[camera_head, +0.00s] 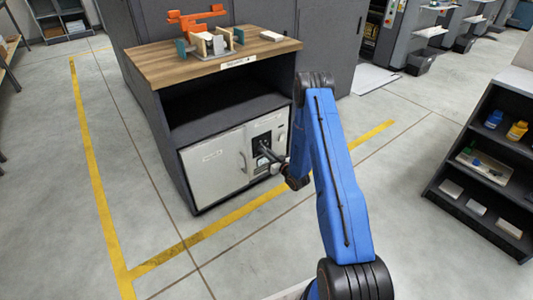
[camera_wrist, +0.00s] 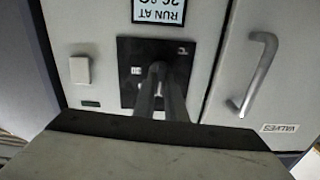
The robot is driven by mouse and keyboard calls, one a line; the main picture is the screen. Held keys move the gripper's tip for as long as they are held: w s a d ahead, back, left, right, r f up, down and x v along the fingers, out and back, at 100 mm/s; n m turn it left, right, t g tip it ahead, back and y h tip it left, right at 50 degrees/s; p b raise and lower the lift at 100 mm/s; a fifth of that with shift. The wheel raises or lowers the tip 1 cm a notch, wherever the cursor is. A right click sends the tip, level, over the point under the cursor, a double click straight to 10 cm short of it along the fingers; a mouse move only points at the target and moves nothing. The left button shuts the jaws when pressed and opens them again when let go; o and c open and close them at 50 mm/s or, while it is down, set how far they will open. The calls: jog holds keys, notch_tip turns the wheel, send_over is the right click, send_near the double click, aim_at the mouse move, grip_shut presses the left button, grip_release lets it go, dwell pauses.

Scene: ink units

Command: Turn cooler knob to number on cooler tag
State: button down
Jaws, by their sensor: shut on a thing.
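The cooler is a light grey unit (camera_head: 212,168) in the lower bay of a dark cabinet. Its black dial panel (camera_wrist: 128,58) faces me in the wrist view, which appears upside down. The cooler tag (camera_wrist: 158,11) is white with a dark border and reads "RUN AT"; its number is cut by the frame edge and I cannot read it surely. My gripper (camera_wrist: 161,97) points straight at the panel, its two fingers close together on the knob (camera_wrist: 157,68). The fingers hide most of the knob, so its pointing cannot be told.
A door handle (camera_wrist: 257,72) stands out close beside the panel, and a light switch-like block (camera_wrist: 79,70) is on the other side. The cabinet's wooden top (camera_head: 160,65) bears an orange fixture (camera_head: 196,19). A dark shelf (camera_head: 480,150) stands at the right; floor between is clear.

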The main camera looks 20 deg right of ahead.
jog(key=shift+d+f+m, duration=0.1)
jog(key=shift+d+m, duration=0.05)
jog(key=shift+m, duration=3.75)
jog(key=c, duration=1.8)
grip_release()
jog(key=v, duration=1.7)
jog(key=shift+s, duration=0.2)
jog(key=shift+d, duration=0.1)
